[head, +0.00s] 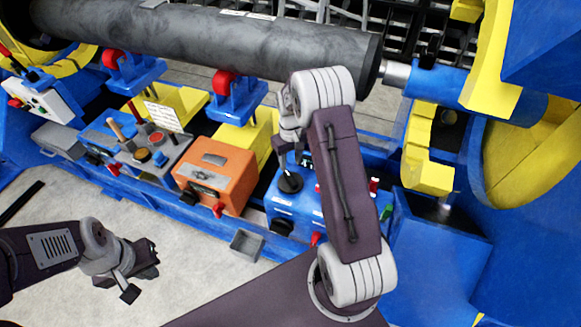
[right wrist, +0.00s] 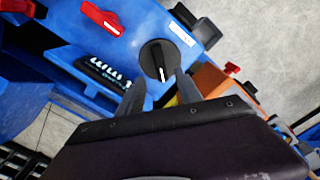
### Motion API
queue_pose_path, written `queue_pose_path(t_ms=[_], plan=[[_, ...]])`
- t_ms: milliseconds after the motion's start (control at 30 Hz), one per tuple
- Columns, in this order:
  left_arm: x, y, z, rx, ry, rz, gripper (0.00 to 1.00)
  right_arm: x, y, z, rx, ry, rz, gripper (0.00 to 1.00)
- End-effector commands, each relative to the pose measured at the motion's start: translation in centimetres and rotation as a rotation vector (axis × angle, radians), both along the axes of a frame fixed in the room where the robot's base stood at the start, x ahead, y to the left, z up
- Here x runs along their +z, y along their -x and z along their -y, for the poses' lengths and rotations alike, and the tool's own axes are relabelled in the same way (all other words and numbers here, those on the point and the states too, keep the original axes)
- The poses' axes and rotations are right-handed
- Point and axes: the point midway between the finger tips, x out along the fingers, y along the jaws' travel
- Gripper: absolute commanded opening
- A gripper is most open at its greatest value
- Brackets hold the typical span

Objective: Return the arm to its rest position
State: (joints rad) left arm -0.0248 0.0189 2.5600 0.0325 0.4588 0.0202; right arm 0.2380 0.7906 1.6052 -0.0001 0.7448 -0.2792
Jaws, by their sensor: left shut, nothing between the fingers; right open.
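My right arm reaches up the middle of the head view and bends back at the top. Its gripper (head: 283,150) hangs above a blue control box (head: 283,206) with a black rotary knob (head: 290,182). In the right wrist view the two fingers of my right gripper (right wrist: 158,80) are spread, with the knob (right wrist: 157,58) just beyond their tips. I cannot tell whether they touch it. The knob's white mark shows in that view. My left gripper (head: 138,274) is shut and empty at the lower left, over the pale floor.
A large dark cylinder (head: 200,45) lies across the back on red rollers (head: 224,82). An orange box (head: 213,172) and a grey button panel (head: 157,146) stand left of the blue box. Blue and yellow machinery (head: 530,160) fills the right. Floor at lower left is mostly clear.

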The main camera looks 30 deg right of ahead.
Motion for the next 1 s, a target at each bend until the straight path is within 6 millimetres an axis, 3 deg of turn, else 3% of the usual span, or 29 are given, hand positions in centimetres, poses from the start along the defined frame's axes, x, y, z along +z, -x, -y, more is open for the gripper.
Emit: queue_pose_path(t_ms=[467,567,633,733,800,900,1000], plan=[[0.0,0.0,0.0,0.000,0.000,0.000,0.00,0.1,0.0,-0.1,0.003,0.000,0.000,0.42],[0.1,0.0,0.0,0.000,0.000,0.000,0.00,1.9,-1.2,-1.0,0.030,0.009,0.041,0.42],[0.1,0.0,0.0,0.000,0.000,0.000,0.00,5.1,-1.8,-2.6,0.068,0.019,0.094,0.42],[0.2,0.0,0.0,0.000,0.000,0.000,0.00,9.1,1.1,-6.1,0.129,0.018,0.129,0.42],[0.2,0.0,0.0,0.000,0.000,0.000,0.00,10.7,4.6,-8.3,0.143,0.011,0.145,0.42],[0.2,0.0,0.0,0.000,0.000,0.000,0.00,11.1,10.2,-10.3,0.124,-0.002,0.150,0.42],[0.2,0.0,0.0,0.000,0.000,0.000,0.00,10.0,15.1,-11.0,0.071,-0.012,0.132,0.42]])
